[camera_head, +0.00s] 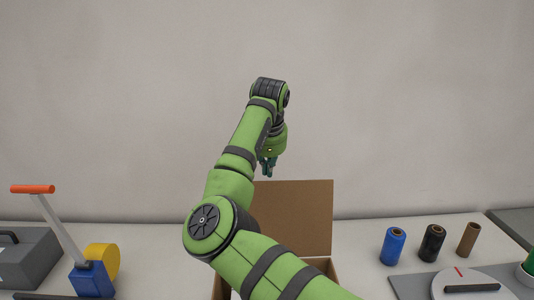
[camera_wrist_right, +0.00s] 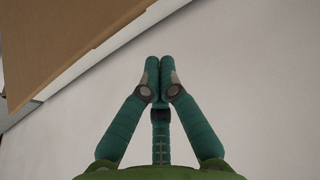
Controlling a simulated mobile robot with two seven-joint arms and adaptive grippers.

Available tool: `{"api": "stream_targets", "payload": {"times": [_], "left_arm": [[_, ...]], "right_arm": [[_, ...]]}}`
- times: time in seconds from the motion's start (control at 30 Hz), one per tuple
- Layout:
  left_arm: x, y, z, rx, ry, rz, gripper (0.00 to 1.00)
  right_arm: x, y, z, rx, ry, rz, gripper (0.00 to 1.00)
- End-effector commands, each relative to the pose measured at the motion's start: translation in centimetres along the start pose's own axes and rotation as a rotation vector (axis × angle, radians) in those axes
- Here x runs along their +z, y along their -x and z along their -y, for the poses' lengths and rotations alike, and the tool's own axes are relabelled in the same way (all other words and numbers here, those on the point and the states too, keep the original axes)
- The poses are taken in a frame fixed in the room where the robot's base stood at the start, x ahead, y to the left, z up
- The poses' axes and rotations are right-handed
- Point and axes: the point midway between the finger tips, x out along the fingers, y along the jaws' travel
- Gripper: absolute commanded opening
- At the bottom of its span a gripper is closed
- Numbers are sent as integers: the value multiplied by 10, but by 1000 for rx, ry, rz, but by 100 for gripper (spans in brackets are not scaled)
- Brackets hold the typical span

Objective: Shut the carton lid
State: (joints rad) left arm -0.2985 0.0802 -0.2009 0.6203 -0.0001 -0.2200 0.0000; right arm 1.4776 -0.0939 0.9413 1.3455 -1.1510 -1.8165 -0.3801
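The brown carton (camera_head: 328,267) stands on the table, mostly hidden behind my right arm. Its lid (camera_head: 295,212) stands up at the back, open. In the wrist view a brown cardboard panel, apparently the lid (camera_wrist_right: 60,40), fills the upper left corner. My right gripper (camera_head: 267,172) hangs above the lid's upper left edge in the head view. Its fingertips (camera_wrist_right: 159,62) are together with nothing between them, and it appears apart from the panel. My left gripper is in neither view.
A blue and yellow tape tool (camera_head: 96,272) with an orange handle and a grey case (camera_head: 30,260) stand at left. At right stand a blue roll (camera_head: 392,246), a black roll (camera_head: 432,244), a brown roll (camera_head: 468,239) and a round white device (camera_head: 475,284).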

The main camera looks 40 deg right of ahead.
Motion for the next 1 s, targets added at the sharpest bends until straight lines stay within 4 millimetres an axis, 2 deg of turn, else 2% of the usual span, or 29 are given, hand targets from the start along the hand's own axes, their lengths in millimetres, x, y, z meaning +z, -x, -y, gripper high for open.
{"api": "stream_targets", "payload": {"times": [0.03, 0.17, 0.3, 0.53, 1.0], "left_arm": [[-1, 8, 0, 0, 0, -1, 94], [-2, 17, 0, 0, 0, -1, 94], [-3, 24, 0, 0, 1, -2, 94], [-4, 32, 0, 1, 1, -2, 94], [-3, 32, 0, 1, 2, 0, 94]], "right_arm": [[0, -9, 0, 1, 1, 4, 0], [0, -37, 0, 0, 0, 3, 0], [13, -24, 1, -1, -1, -4, 0], [29, -14, 0, 0, -1, -1, 0], [31, -13, -1, 0, -1, -3, 0]]}}
